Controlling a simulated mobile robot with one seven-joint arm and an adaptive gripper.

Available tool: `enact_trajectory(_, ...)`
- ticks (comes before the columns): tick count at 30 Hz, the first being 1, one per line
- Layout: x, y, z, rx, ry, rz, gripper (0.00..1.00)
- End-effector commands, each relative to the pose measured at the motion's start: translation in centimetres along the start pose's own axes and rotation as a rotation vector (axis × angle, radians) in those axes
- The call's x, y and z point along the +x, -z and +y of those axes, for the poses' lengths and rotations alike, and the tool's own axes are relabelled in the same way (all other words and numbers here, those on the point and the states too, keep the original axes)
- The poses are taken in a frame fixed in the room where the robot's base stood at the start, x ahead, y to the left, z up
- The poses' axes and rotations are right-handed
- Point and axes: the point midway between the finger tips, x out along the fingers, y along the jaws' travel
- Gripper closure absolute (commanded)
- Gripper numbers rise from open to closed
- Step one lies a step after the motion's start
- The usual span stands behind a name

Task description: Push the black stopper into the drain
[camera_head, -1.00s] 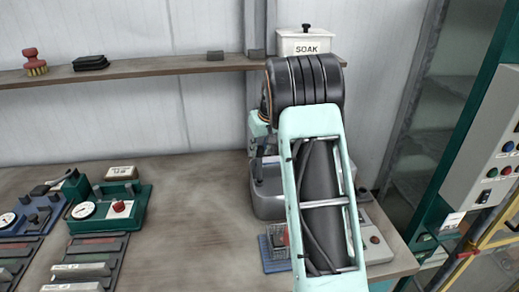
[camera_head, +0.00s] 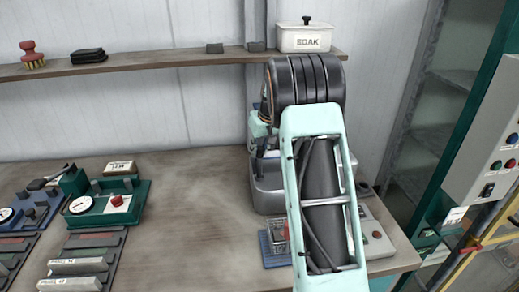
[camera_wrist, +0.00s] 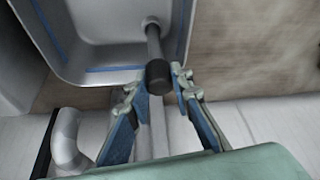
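In the wrist view a dark rod with a thick black end (camera_wrist: 158,75) lies at the fingertips. My gripper (camera_wrist: 159,84) has one blue-padded finger on each side of the black end. Whether the pads touch it is unclear. In the head view the basin (camera_head: 268,200) stands on the bench, and my arm hides much of it and the gripper's tips.
A wire basket (camera_head: 279,238) on a blue mat (camera_head: 267,255) stands in front of the basin. A grey box with a red button (camera_head: 376,236) is at right. Mid-bench is clear. A SOAK container (camera_head: 305,40) sits on the shelf.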

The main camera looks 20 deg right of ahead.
Motion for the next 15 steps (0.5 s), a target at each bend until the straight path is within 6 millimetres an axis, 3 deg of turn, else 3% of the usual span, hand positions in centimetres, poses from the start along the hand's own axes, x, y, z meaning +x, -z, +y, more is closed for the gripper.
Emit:
enact_trajectory(6, -0.04, 0.03, 0.01, 0.000, 0.000, 0.001, 0.59)
enact_trajectory(15, -0.28, 0.04, 0.02, 0.000, -0.001, 0.001, 0.59)
